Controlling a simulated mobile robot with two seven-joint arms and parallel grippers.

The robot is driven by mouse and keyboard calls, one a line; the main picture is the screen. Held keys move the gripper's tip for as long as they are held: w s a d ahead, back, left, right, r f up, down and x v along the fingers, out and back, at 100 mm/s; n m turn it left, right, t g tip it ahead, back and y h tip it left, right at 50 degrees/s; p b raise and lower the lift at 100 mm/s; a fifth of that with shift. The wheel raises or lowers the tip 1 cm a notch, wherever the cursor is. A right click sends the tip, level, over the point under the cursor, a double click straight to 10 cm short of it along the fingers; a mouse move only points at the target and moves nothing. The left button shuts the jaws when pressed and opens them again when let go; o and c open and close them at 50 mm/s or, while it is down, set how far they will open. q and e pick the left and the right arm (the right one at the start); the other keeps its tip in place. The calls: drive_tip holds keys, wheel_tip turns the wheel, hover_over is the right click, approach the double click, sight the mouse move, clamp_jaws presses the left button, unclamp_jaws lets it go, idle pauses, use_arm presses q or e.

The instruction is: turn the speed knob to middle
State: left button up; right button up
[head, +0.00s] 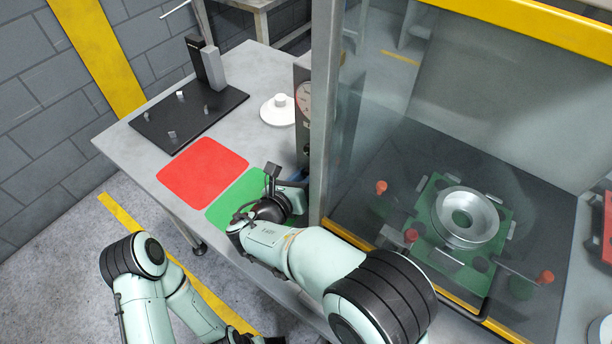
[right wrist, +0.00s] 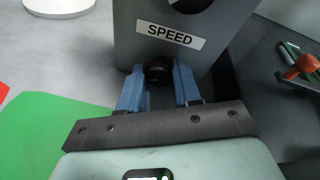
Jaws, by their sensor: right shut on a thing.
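The black speed knob (right wrist: 158,69) is low on the front of a grey control box (right wrist: 200,45), just under a white SPEED label (right wrist: 170,36). My right gripper (right wrist: 159,78) has its two blue fingers on either side of the knob and is shut on it. The knob's pointer and setting cannot be made out. In the head view my right gripper (head: 299,178) is at the box, and my own wrist hides the knob.
A dial gauge (head: 304,97) is on the box. A glass enclosure (head: 345,120) stands close on the right. A red mat (head: 203,172) and a green mat (head: 232,203) lie on the table. A white round part (head: 278,112) and a black board (head: 190,118) lie behind.

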drive_tip(key=shift+m+t+b, duration=0.3)
drive_tip(key=shift+m+b, duration=0.2)
drive_tip(key=shift+m, duration=0.4)
drive_tip(key=shift+y, duration=0.3)
drive_tip(key=o, duration=1)
drive_tip(key=shift+o, duration=0.2)
drive_tip(key=p+v, duration=0.1)
drive_tip(key=v, duration=1.2)
drive_tip(key=shift+s, duration=0.3)
